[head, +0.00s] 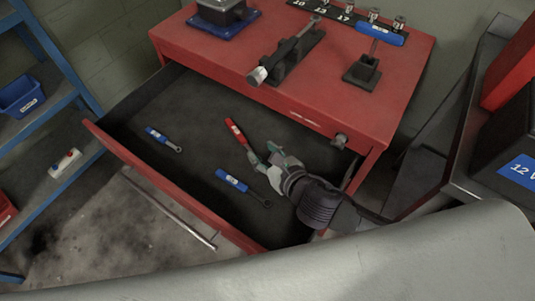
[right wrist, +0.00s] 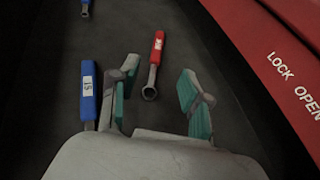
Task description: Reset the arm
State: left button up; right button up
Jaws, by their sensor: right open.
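My right gripper (head: 270,158) reaches into the open drawer (head: 105,138) of the red cabinet from the right. It is open and empty; its teal-padded fingers show apart in the right wrist view (right wrist: 155,95). A red-handled wrench (head: 236,133) lies on the drawer floor just beyond the fingertips; its ring end points toward the gap between the fingers in the right wrist view (right wrist: 156,55). A blue-handled wrench (head: 232,181) lies beside the gripper, to the left of the fingers in the right wrist view (right wrist: 88,95). My left gripper is not in view.
Another blue-handled wrench (head: 160,137) lies farther left in the drawer. The red cabinet top (head: 220,50) holds a torque tool (head: 285,55), a socket rail (head: 345,15) and a small black stand (head: 362,72). A blue shelf (head: 55,60) stands left. A dark bench is at right.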

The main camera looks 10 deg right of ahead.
jog(key=shift+v, duration=0.9)
